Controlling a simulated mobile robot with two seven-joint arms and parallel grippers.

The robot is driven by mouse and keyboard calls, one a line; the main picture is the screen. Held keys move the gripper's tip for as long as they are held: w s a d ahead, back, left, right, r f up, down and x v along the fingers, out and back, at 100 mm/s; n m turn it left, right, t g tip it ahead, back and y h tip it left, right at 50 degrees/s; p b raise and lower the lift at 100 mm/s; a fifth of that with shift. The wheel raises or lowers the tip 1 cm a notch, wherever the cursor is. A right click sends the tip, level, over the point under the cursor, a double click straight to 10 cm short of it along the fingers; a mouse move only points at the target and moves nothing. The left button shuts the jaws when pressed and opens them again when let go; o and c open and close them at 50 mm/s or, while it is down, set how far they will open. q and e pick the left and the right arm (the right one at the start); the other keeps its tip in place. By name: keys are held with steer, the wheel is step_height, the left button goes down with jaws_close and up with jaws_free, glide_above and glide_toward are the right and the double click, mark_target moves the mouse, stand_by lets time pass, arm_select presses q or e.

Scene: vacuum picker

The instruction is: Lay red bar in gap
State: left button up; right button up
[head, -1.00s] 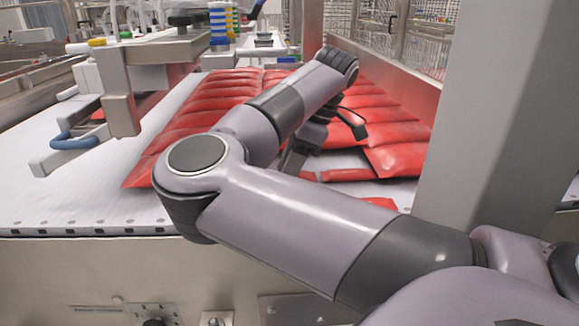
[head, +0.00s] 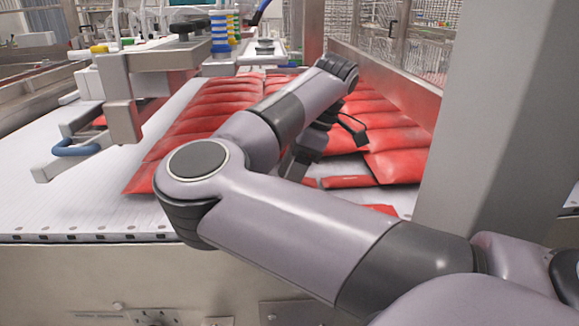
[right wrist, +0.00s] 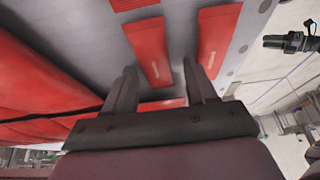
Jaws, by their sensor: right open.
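My right gripper (right wrist: 162,78) is open and empty, fingers pointing down over the belt, partly behind my arm in the head view (head: 325,152). In the right wrist view, a red bar (right wrist: 151,50) lies just past and between the fingertips; I cannot tell if they touch it. Another red bar (right wrist: 214,38) lies beside it near the belt edge. In the head view, a red bar (head: 348,182) and a red piece (head: 382,209) lie near the front. A bare gap (head: 345,163) shows between red pieces there. My left gripper seems to show at the wrist view's right edge (right wrist: 287,42), jaws unclear.
Rows of red pouches (head: 205,105) cover much of the white belt (head: 75,205). A metal picker frame (head: 120,105) stands at left. A thick grey post (head: 490,110) and a steel rail (head: 400,78) bound the right side. Bare belt lies at front left.

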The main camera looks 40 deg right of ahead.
steer(key=p+v, duration=0.2)
steer(key=v, duration=1)
steer(key=shift+r, duration=0.1)
